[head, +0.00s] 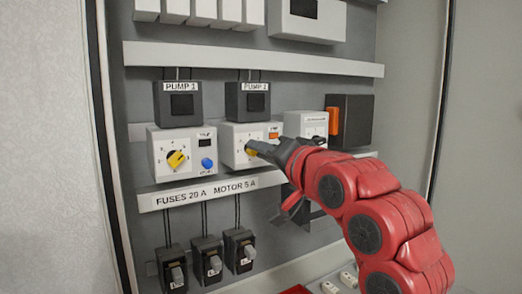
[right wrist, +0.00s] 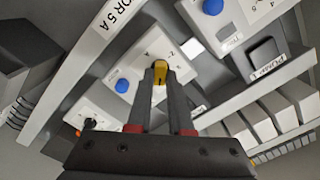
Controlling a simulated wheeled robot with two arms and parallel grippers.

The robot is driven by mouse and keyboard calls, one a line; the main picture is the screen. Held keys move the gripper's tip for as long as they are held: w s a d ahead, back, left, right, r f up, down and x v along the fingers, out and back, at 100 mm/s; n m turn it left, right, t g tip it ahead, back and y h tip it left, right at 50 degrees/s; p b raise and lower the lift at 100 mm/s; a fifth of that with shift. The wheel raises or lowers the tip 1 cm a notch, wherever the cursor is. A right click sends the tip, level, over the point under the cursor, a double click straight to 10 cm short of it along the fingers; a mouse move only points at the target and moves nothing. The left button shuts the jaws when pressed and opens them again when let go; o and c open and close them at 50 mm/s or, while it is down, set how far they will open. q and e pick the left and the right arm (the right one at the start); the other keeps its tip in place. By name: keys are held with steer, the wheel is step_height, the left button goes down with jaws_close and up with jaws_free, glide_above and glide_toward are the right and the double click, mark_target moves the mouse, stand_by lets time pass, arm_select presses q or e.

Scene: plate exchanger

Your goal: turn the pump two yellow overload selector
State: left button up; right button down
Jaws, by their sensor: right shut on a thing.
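The pump two overload relay (head: 229,147) is a white box under the black block labelled PUMP 2 (head: 255,100). Its yellow selector (head: 252,148) shows at the tip of my right gripper (head: 257,148), which reaches in from the right. In the right wrist view the yellow selector (right wrist: 160,72) sits between the two dark fingertips (right wrist: 160,78), which are shut on it. The relay's blue button (right wrist: 123,85) shows beside the fingers there; the gripper hides it in the head view. My left gripper is not in view.
A black box with an orange handle (head: 333,121) is to the right. Several black fuse switches (head: 207,262) hang below the labelled rail (head: 160,200).

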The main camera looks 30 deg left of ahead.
stand_by(0.4)
steer(key=c, duration=0.8)
jaws_free()
steer(key=shift+b+v, duration=2.15)
steer(key=shift+v, duration=6.6)
steer(key=shift+a, duration=0.1)
